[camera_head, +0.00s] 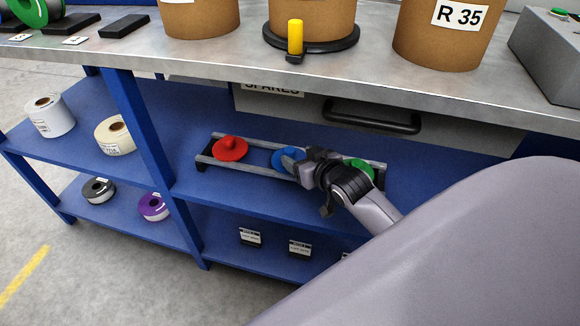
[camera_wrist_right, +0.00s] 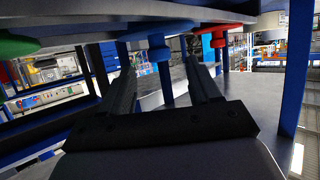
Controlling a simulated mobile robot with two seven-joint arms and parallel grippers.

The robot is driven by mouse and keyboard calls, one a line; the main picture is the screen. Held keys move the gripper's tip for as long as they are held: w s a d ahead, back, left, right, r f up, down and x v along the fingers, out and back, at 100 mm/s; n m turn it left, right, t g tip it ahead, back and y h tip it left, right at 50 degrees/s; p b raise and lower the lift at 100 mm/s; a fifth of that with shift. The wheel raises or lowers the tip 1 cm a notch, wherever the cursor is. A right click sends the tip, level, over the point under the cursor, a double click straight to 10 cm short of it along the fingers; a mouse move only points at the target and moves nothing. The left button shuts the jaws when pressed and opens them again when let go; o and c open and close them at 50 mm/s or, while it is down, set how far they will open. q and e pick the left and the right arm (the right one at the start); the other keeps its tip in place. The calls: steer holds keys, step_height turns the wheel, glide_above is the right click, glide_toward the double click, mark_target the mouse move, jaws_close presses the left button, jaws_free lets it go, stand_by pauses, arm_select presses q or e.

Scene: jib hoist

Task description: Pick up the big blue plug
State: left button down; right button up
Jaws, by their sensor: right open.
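The big blue plug (camera_head: 287,157) sits in a grey rail rack (camera_head: 257,166) on the upper blue shelf, between a red plug (camera_head: 230,149) and a green plug (camera_head: 359,167). My right gripper (camera_head: 299,165) is at the blue plug and covers part of its right side. In the right wrist view my right gripper (camera_wrist_right: 158,64) is open, with a gap between its fingers. The blue plug (camera_wrist_right: 158,52) shows beyond that gap, with the green plug (camera_wrist_right: 15,45) to the left and the red plug (camera_wrist_right: 217,32) to the right. My left gripper is not in view.
A grey bench top (camera_head: 190,62) overhangs the shelf, with a drawer handle (camera_head: 372,117) close above the rack. White (camera_head: 50,115) and cream (camera_head: 115,135) rolls stand on the shelf at left. Black (camera_head: 98,190) and purple (camera_head: 153,206) spools lie below.

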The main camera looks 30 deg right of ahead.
mark_target(292, 151)
steer(key=shift+b+x, duration=0.3)
steer(key=shift+x, duration=0.45)
steer(key=b+x, duration=0.1)
steer(key=x, duration=0.2)
steer(key=shift+w+f+b, duration=0.1)
steer(key=shift+b, duration=0.2)
steer(key=shift+w+d+f, duration=0.1)
steer(key=shift+w, duration=0.5)
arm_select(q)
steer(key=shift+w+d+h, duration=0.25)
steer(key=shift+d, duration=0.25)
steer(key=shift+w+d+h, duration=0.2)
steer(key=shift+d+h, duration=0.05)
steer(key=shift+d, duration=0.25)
arm_select(e)
steer(key=c, duration=1)
